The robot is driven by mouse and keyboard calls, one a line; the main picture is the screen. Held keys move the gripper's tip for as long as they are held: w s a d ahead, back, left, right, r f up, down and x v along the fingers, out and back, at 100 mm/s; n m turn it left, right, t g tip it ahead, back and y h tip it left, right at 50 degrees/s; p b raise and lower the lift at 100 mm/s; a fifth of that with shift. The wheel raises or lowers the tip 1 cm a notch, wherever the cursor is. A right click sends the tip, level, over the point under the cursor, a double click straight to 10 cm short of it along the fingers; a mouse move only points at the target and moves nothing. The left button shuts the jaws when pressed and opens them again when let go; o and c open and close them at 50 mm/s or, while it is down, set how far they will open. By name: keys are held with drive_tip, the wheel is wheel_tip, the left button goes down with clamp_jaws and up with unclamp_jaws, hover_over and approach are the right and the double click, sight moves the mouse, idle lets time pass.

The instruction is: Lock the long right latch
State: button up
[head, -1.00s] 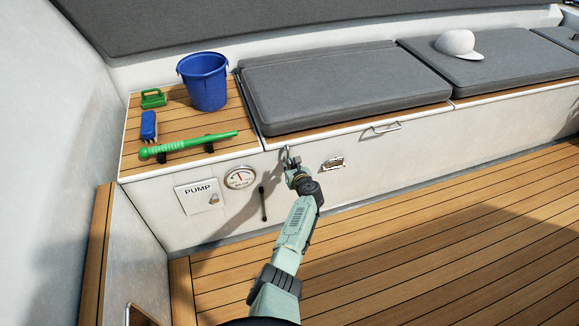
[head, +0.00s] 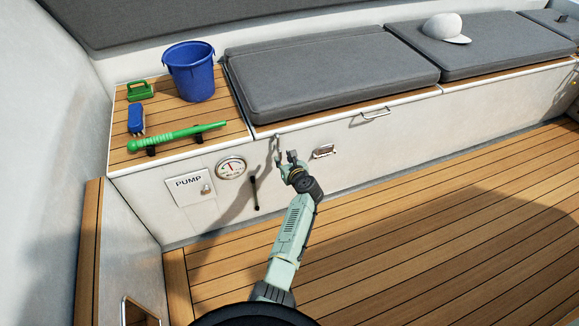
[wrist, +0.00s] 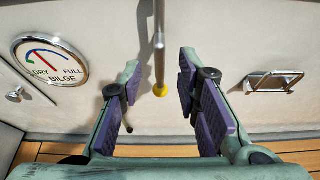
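A long thin metal latch (head: 277,146) hangs from the front edge of the locker seat. My gripper (head: 287,161) is open and empty in front of the white locker face. In the wrist view the purple-padded fingers of my gripper (wrist: 158,95) stand apart, one on each side of the latch's lower end in the picture. I see no contact with it. How far the fingers are from it in depth is hard to tell.
A metal bracket (head: 323,151) sits right of the latch. A bilge gauge (head: 231,168), a pump panel (head: 190,186) and a black lever (head: 254,193) are to the left. The teak floor (head: 420,220) is clear.

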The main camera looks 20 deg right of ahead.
drive_tip(key=v, duration=0.6)
drive_tip(key=shift+s+r, duration=0.2)
drive_tip(key=shift+s, duration=0.15)
drive_tip(key=shift+w+a+r, duration=0.1)
